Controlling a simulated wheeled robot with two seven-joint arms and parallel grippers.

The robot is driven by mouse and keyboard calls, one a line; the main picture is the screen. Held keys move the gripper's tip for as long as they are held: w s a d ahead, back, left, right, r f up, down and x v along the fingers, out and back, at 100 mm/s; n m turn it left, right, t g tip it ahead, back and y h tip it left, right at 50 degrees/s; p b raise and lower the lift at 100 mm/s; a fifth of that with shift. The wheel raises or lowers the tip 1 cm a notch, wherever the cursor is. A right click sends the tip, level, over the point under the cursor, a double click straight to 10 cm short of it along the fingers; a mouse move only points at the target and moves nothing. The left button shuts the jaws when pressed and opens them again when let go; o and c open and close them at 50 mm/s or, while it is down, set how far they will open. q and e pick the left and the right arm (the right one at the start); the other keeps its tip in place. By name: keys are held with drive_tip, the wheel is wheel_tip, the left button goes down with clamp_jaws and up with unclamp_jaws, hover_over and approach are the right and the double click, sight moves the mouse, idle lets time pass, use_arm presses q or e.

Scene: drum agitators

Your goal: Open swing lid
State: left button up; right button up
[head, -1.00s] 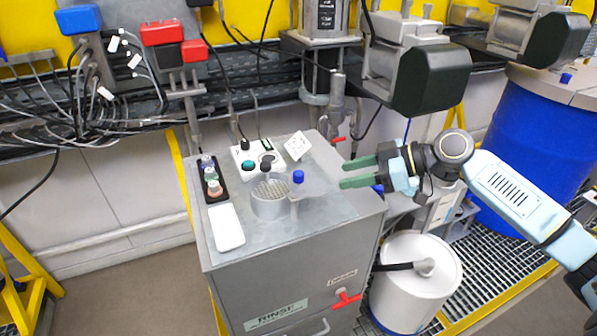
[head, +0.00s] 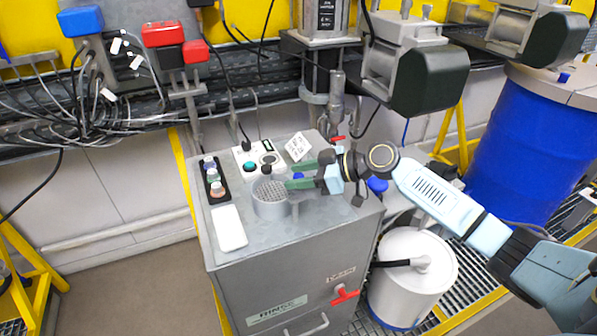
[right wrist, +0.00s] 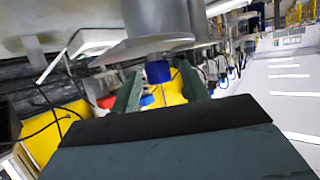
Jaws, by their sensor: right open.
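A small blue knob (head: 298,177) stands on top of the grey metal cabinet (head: 235,258), just right of a round metal cup with a perforated top (head: 270,197). The swing lid's own outline is hard to tell from the grey cabinet top. My right gripper (head: 293,176) is open, with its green fingers pointing left at the knob, one on each side. In the right wrist view the knob (right wrist: 158,72) shows between the open fingers, next to a grey round metal part (right wrist: 148,48). Contact cannot be told. My left gripper is not in view.
On the cabinet top are a control box (head: 258,158), a tray of small bottles (head: 215,180), a white card (head: 229,228) and a tilted label sign (head: 299,147). A white drum (head: 412,280) and a blue drum (head: 520,150) stand to the right.

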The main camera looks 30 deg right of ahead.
drive_tip(key=shift+w+a+f, duration=0.15)
drive_tip(key=shift+a, duration=0.05)
clamp_jaws()
idle(0.4)
